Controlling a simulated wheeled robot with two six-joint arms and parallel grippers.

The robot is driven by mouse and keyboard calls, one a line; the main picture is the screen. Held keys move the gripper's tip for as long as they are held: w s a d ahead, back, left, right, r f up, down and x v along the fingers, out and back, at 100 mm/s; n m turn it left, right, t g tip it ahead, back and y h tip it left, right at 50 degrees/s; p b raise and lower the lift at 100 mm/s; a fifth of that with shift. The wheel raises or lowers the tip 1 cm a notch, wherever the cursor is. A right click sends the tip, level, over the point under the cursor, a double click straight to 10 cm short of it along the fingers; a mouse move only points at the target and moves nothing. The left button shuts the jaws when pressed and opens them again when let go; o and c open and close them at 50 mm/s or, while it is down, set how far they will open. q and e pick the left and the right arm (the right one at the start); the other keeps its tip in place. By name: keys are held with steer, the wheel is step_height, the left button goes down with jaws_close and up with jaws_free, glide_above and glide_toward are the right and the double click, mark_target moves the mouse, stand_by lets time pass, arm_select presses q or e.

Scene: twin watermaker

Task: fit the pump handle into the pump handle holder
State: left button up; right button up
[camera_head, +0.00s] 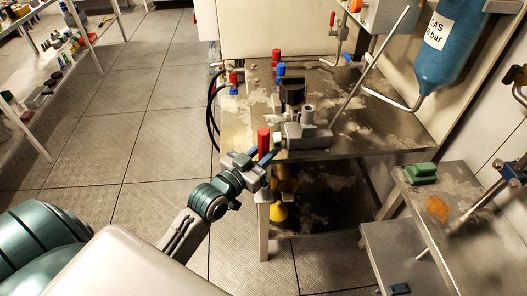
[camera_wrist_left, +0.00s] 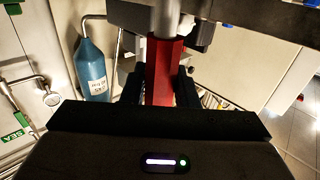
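A red cylinder (camera_head: 264,142), apparently the grip of the pump handle, stands upright at the table's front left corner. In the left wrist view the red grip (camera_wrist_left: 163,70) lies between the two black fingers, with a grey metal rod joined to it. My left gripper (camera_head: 259,157) appears shut on this grip, with the fingers close on both sides. A grey metal block (camera_head: 304,136) with a short upright tube (camera_head: 308,115) sits just to the right on the table; it may be the holder. My right gripper is not in view.
A long slanted metal rod (camera_head: 372,62) rises from near the block. A black part (camera_head: 291,91) and several red and blue valves (camera_head: 280,70) stand behind on the metal table (camera_head: 390,130). A blue tank (camera_head: 446,50) hangs at right.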

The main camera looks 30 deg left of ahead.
arm_select(q)
steer(key=o, duration=0.4)
steer(key=shift+r, duration=0.1)
steer(key=shift+o, duration=0.2)
steer(key=s, duration=0.3)
steer(key=s+a, duration=0.1)
steer(key=s, duration=0.1)
steer(key=shift+s+p, duration=0.35)
steer(key=shift+p, duration=0.05)
steer(key=shift+s+a+p, duration=0.25)
steer(key=shift+s+p, duration=0.65)
steer(key=shift+s, duration=0.35)
steer(key=shift+s+a+p, duration=0.25)
steer(key=shift+s+p, duration=0.6)
steer(key=shift+s, duration=0.4)
